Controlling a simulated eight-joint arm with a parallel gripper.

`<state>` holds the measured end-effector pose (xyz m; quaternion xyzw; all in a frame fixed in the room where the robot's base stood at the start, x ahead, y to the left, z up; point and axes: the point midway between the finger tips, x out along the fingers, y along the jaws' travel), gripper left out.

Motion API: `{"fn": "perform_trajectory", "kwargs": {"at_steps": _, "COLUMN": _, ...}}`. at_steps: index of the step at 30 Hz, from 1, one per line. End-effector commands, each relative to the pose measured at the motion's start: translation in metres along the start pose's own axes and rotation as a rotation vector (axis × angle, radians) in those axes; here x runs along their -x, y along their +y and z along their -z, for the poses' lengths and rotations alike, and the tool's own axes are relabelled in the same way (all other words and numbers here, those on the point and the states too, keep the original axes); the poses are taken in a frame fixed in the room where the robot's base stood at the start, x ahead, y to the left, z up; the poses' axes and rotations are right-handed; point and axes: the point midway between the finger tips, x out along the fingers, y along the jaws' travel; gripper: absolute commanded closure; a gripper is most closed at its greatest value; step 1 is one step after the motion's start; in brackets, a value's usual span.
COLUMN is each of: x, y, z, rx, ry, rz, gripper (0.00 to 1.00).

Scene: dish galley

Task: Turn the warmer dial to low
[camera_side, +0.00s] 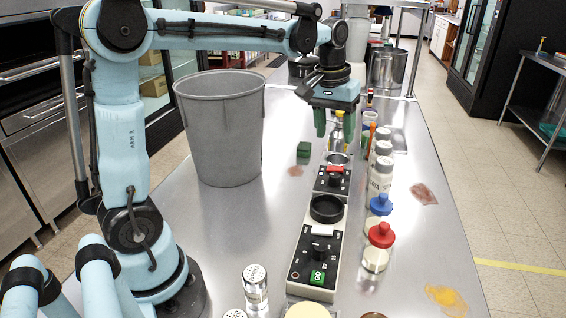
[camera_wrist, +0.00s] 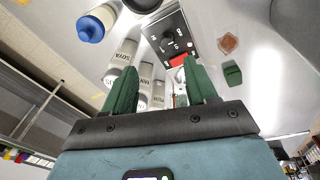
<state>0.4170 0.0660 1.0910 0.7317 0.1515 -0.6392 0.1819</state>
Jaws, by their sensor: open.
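A long pale unit with black control panels runs along the middle of the bench. Its far panel (camera_side: 322,184) carries a small black dial (camera_side: 334,182) beside a red block. The near panel (camera_side: 301,262) carries another black dial (camera_side: 319,246) and a green tag. I cannot tell which is the warmer dial or read the settings. My gripper (camera_side: 335,134) is open with green fingers, above and beyond the far panel, touching neither dial. In the wrist view, a black panel with a dial (camera_wrist: 168,43) lies ahead of the open fingers, partly hidden by the red block (camera_wrist: 178,62).
Labelled shakers (camera_side: 380,178), a blue-capped bottle (camera_side: 378,212) and a red-capped bottle (camera_side: 379,247) line the unit's right side. A grey bin (camera_side: 222,130) stands at left. A green block (camera_side: 304,150) lies left of the far panel. Bench space at right is mostly clear.

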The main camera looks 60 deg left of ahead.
Motion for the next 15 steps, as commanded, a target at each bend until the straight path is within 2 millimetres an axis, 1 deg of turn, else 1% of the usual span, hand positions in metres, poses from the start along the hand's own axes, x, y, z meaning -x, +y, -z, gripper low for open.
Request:
{"fn": "perform_trajectory", "kwargs": {"at_steps": 1, "x": -0.003, "y": -0.002, "z": 0.01, "rx": 0.027, "ry": -0.025, "rz": 0.007, "gripper": 0.43}}
{"fn": "perform_trajectory", "kwargs": {"at_steps": 6, "x": -0.012, "y": -0.006, "z": 0.028, "rx": 0.092, "ry": -0.087, "rz": 0.027, "gripper": 0.43}}
{"fn": "perform_trajectory", "kwargs": {"at_steps": 11, "x": -0.016, "y": -0.008, "z": 0.033, "rx": 0.113, "ry": -0.111, "rz": 0.034, "gripper": 0.43}}
{"fn": "perform_trajectory", "kwargs": {"at_steps": 15, "x": -0.025, "y": -0.008, "z": 0.032, "rx": 0.115, "ry": -0.112, "rz": 0.034, "gripper": 0.43}}
